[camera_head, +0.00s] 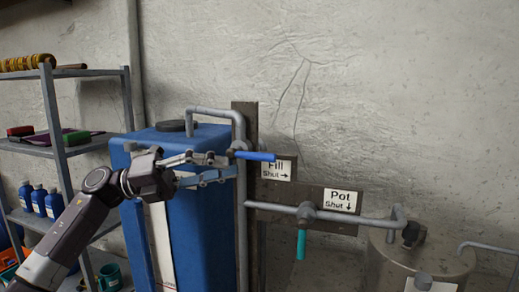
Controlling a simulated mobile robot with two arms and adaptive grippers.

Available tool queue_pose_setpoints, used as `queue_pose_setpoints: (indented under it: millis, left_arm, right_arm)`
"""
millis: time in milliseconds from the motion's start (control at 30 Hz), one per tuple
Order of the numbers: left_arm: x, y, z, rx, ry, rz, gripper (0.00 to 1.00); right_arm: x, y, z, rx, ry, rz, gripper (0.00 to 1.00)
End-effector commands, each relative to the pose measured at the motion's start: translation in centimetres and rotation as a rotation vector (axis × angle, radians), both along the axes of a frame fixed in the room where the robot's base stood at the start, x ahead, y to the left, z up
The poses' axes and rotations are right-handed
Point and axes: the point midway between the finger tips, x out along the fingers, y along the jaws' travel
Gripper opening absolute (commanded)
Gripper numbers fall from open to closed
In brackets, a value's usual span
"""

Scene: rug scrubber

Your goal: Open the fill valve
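The fill valve has a blue lever (256,156) that points right, on a grey pipe. The Fill sign (276,169) beside it reads "Shut" with an arrow to the right. My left gripper (231,166) comes in from the left, in front of the blue tank. Its two fingers are apart, with their tips close to the left end of the lever at the valve body. I cannot tell whether they touch it. Nothing shows between the fingers. My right gripper is not in view.
A Pot sign (342,201) reads "Shut" with a down arrow; the teal lever (301,244) near it points down. A blue tank (211,246) stands behind my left arm. A grey shelf (58,133) with bottles is at left, a metal pot (388,268) at lower right.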

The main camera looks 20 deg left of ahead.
Motion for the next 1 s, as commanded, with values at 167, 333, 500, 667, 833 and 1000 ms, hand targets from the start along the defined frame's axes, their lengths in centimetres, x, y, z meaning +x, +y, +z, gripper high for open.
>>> queue_pose_setpoints:
  millis: [167,333,500,667,833,1000]
  left_arm:
    - [0.6,-2.0,1.1,-0.004,-0.003,0.001,0.29]
    - [1.5,-4.6,1.7,-0.004,-0.002,0.002,0.29]
    - [2.2,-6.4,1.8,-0.004,0.001,0.004,0.29]
    - [2.4,-7.0,1.8,-0.005,0.001,0.009,0.29]
    - [2.5,-6.9,1.8,-0.006,0.001,0.011,0.29]
    - [2.5,-6.8,1.8,-0.007,0.000,0.012,0.17]
  right_arm:
    - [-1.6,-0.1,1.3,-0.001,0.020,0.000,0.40]
    - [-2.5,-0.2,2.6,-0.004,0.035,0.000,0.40]
    - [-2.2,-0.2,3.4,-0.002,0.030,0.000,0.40]
    - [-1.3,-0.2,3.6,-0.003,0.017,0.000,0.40]
    - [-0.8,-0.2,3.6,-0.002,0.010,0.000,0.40]
    - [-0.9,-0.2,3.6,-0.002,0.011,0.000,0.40]
